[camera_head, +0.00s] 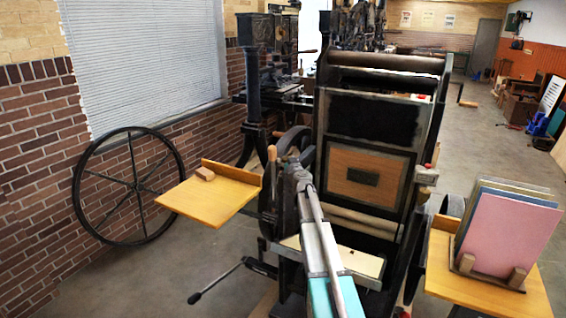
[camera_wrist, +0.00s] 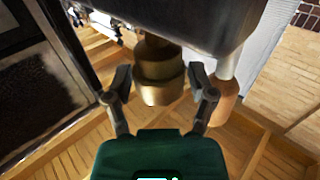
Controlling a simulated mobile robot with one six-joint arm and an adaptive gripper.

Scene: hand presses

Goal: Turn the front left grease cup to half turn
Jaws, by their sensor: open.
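The grease cup (camera_wrist: 161,80) is a stepped brass cylinder under a dark metal part of the press in the wrist view. My gripper (camera_wrist: 160,92) is open, with one finger on each side of the cup. Small gaps seem to show between the fingers and the brass, so I cannot tell of any contact. No mark for the cup's turn angle is visible. In the head view my arm reaches to the left side of the hand press (camera_head: 368,178), and the cup cannot be made out there.
A wooden handle (camera_wrist: 225,101) hangs close to the right finger. In the head view a wooden side shelf (camera_head: 215,193) with a small block is left of the press. A shelf with coloured boards (camera_head: 508,232) is right. A large spoked wheel (camera_head: 134,184) leans at the wall.

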